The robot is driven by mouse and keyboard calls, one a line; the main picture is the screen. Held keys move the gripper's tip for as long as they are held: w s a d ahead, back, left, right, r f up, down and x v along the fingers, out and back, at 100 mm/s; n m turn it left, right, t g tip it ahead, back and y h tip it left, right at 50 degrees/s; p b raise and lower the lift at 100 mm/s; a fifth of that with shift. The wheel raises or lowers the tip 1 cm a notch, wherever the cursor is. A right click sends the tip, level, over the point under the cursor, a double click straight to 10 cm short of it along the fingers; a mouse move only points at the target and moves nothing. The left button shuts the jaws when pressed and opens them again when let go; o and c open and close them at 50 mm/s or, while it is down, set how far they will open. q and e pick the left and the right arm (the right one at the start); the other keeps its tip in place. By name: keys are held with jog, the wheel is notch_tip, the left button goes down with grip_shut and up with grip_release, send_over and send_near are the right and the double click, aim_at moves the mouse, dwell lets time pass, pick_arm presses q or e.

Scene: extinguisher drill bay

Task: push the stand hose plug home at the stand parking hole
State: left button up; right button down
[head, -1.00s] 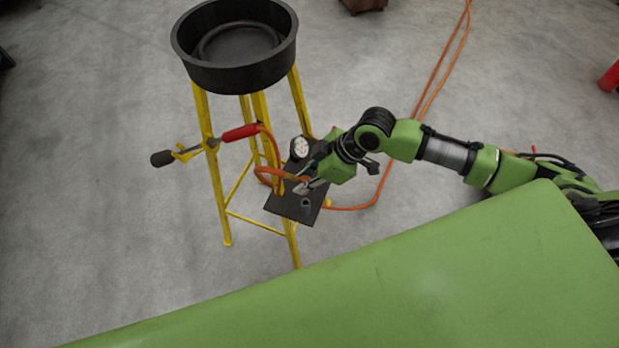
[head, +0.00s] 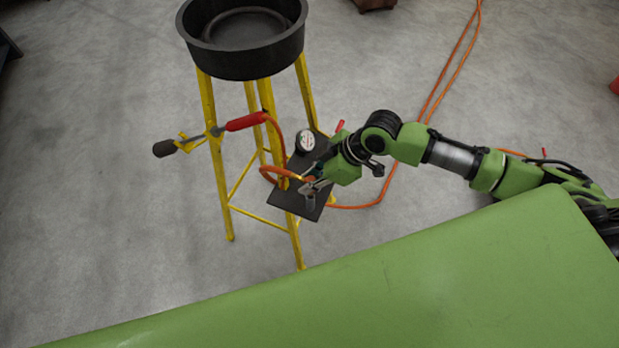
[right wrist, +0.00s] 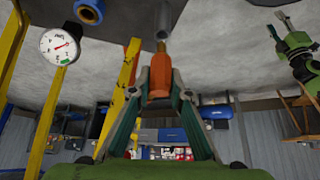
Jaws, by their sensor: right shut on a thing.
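The yellow stand (head: 215,170) carries a black pan (head: 240,62) on top. A red-gripped lance (head: 246,122) sticks out at its left. A round gauge (head: 305,141) sits on the plate. An orange hose (head: 285,140) loops near my gripper. A blue ring (right wrist: 89,10) is beside the tube.

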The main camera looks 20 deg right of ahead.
jog(key=shift+p, duration=0.35)
dwell(0.5)
jog(key=shift+f, duration=0.3)
dwell(0.4)
jog(key=shift+f+b, duration=0.65)
jog(key=shift+f, duration=0.2)
jog(key=shift+p, duration=0.3)
dwell(0.5)
jog(key=shift+f+b, duration=0.5)
jog(key=shift+f, duration=0.4)
dwell(0.4)
jog(key=c, duration=1.8)
grip_release()
